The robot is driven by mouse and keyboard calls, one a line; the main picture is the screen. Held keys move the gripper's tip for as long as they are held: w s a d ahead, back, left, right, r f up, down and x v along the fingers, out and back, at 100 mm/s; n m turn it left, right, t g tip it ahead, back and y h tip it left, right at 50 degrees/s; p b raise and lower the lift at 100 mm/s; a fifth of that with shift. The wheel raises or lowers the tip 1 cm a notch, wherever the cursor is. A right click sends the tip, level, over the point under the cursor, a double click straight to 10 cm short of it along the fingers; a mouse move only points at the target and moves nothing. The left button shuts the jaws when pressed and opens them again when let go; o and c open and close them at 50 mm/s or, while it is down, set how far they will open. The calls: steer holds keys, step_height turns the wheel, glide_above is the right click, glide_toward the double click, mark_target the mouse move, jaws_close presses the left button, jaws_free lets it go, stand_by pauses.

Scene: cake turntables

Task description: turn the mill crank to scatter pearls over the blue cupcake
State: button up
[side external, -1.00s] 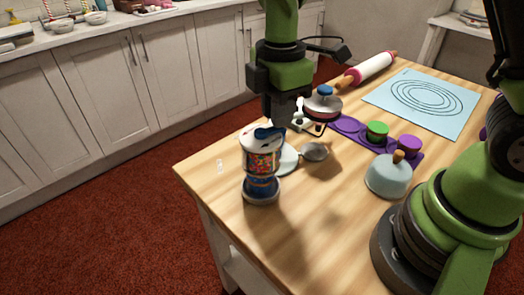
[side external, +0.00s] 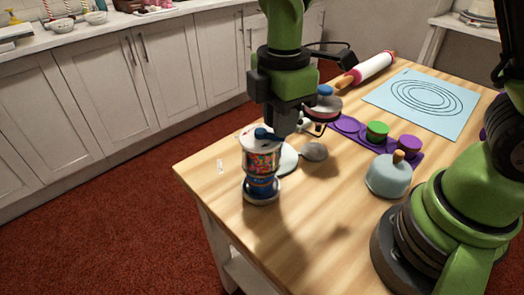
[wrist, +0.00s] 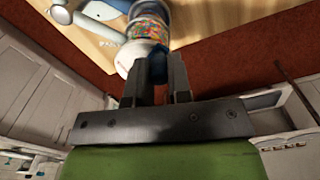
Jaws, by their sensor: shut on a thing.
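The mill (side external: 262,162) stands upright near the table's left edge, its clear body full of multicoloured pearls under a white top. Its blue crank (side external: 263,133) lies across the top. My gripper (side external: 279,132) is at the right side of the mill's top. In the wrist view my gripper (wrist: 160,88) is shut on the blue crank knob (wrist: 157,66), with the mill (wrist: 146,35) just beyond. Something blue (side external: 262,185) shows low in the mill, above its pale base; I cannot tell whether it is the blue cupcake.
Right of the mill lie a pale round plate (side external: 287,158) and a grey round-headed tool (side external: 314,151). A purple tray (side external: 348,124) carries green and purple cupcakes. A pale dome (side external: 388,176) stands near my base. The table front is clear.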

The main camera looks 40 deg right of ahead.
steer(key=shift+a, duration=0.2)
steer(key=shift+s+a, duration=0.15)
steer(key=shift+a, duration=0.4)
steer(key=shift+a, duration=0.65)
steer(key=shift+w, duration=0.2)
